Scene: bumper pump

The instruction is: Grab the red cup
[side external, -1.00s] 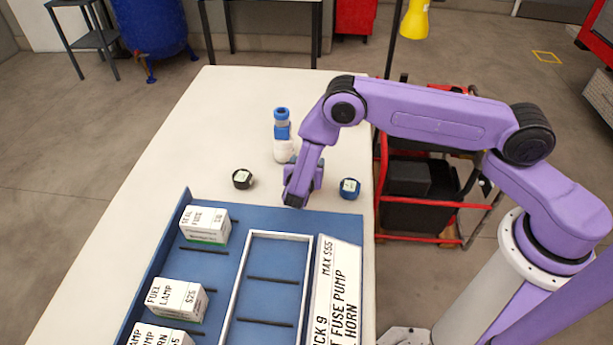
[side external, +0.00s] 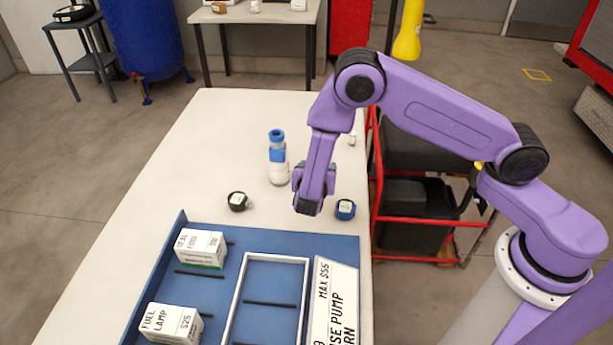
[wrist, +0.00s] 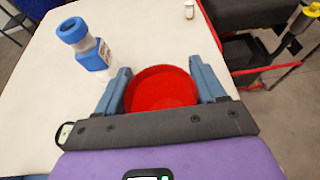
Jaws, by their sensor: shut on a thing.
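The red cup (wrist: 160,92) shows in the wrist view between the two blue-grey fingers of my gripper (wrist: 161,70). The fingers lie against its left and right sides, and I look down on its round red top. In the side view my purple gripper (side external: 314,185) points down over the white table, just right of the blue-capped bottle. The cup is hidden behind the gripper there. I cannot tell whether the cup touches the table.
A blue-capped bottle (side external: 278,165) stands close to the left. A black round item (side external: 238,201) and a blue one (side external: 345,209) flank my gripper in front. The blue tray (side external: 210,280) with boxes lies nearer. A small bottle (wrist: 189,9) stands farther back.

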